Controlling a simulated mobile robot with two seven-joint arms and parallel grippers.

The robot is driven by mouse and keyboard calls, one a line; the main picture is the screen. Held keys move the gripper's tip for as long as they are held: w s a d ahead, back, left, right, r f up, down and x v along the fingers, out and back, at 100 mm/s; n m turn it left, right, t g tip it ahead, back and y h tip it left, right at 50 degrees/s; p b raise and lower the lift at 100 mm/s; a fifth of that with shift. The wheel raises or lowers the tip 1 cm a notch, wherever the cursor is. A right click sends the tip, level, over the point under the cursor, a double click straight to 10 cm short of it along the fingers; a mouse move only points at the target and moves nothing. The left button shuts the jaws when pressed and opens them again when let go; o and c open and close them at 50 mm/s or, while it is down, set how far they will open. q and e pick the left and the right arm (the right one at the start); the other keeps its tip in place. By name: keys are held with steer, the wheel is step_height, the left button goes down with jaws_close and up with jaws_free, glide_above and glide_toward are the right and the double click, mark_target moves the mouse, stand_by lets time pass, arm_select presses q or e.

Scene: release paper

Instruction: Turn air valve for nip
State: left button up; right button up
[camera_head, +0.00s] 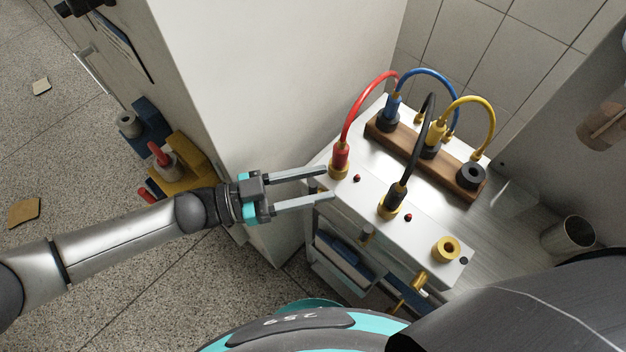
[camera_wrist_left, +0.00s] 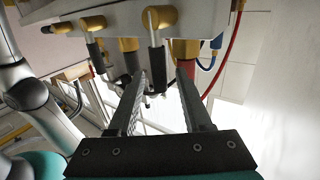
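A white box (camera_head: 420,222) carries a red hose (camera_head: 350,115) and a black hose (camera_head: 423,140) on brass fittings. A brass valve-like fitting (camera_head: 410,283) sticks out of its front, lower right. In the left wrist view, brass valves with grey levers show under the box, one lever (camera_wrist_left: 155,32) hanging near the middle and another valve (camera_wrist_left: 92,24) to its left. Which one is the nip's air valve I cannot tell. My left gripper (camera_head: 329,185) is open and empty, beside the box's left end; its fingers also show in the left wrist view (camera_wrist_left: 160,72). My right gripper is out of view.
A wooden block (camera_head: 430,165) with blue and yellow hoses stands behind the box. A white cabinet (camera_head: 250,90) is close behind my left gripper. A metal cup (camera_head: 568,236) stands at right. Open shelves are below the box.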

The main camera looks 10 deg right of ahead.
arm_select(q)
jaws_close()
stand_by(1.2)
